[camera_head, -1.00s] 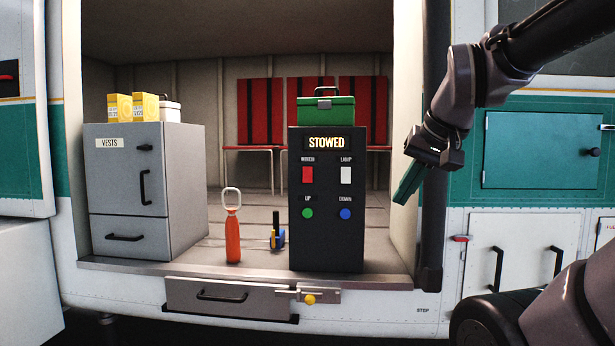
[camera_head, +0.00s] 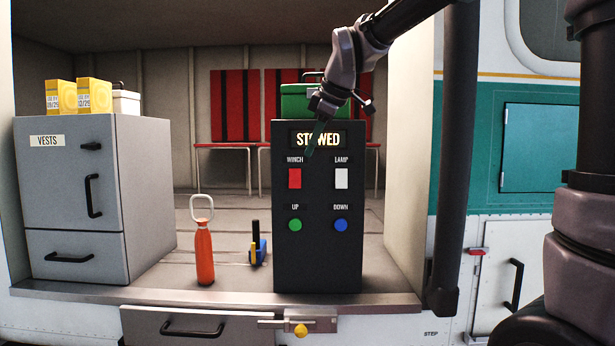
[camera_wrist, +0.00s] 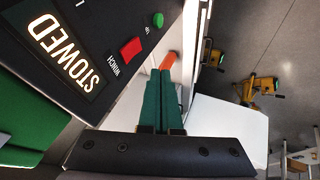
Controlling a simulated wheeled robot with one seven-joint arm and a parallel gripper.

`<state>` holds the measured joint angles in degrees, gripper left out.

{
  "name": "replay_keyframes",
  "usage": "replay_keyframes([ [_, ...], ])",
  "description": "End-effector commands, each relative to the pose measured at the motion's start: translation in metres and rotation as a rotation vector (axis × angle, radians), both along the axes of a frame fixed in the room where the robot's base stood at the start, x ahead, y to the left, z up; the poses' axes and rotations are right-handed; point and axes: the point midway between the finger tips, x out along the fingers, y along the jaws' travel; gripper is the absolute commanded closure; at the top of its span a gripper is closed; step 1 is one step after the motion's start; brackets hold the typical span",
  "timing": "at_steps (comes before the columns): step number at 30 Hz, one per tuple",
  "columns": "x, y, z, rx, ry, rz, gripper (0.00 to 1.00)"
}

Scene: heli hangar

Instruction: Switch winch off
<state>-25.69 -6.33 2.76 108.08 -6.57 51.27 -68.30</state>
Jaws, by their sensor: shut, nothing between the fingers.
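The black control box (camera_head: 285,255) stands upright in the doorway, and its lit display (camera_head: 316,139) reads STOWED. The red switch labelled WINCH (camera_head: 295,179) is at the upper left of its face; it also shows in the wrist view (camera_wrist: 131,48). Which way the switch is tipped is hard to tell. My gripper (camera_head: 311,150) is in front of the display, just above and right of the red switch, and covers part of the lettering. In the wrist view its green fingers (camera_wrist: 162,72) are together and empty, apart from the switch.
The box also carries a white LAMP switch (camera_head: 341,178), a green UP button (camera_head: 295,225) and a blue DOWN button (camera_head: 341,225). A green case (camera_head: 298,102) sits on top. An orange bottle (camera_head: 204,255) and a grey cabinet (camera_head: 75,205) stand left.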

Motion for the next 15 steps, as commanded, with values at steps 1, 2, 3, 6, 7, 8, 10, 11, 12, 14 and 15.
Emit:
replay_keyframes([
  [1,0.0017,0.0057,-0.0002,-0.009,-0.007,0.024,1.00],
  [2,0.0024,0.0074,-0.0004,-0.014,-0.009,0.032,1.00],
  [3,0.0030,0.0086,-0.0004,-0.016,-0.011,0.040,1.00],
  [6,0.0034,0.0090,-0.0001,-0.019,-0.014,0.044,1.00],
  [7,0.0033,0.0089,-0.0001,-0.019,-0.014,0.044,1.00],
  [8,0.0033,0.0087,-0.0002,-0.019,-0.014,0.044,1.00],
  [10,0.0033,0.0086,-0.0001,-0.018,-0.014,0.043,1.00],
  [11,0.0033,0.0085,-0.0002,-0.018,-0.013,0.042,1.00],
  [12,0.0033,0.0086,-0.0005,-0.018,-0.013,0.042,1.00],
  [14,0.0039,0.0090,-0.0019,-0.018,-0.012,0.041,1.00],
  [15,0.0050,0.0097,-0.0038,-0.018,-0.012,0.041,1.00],
])
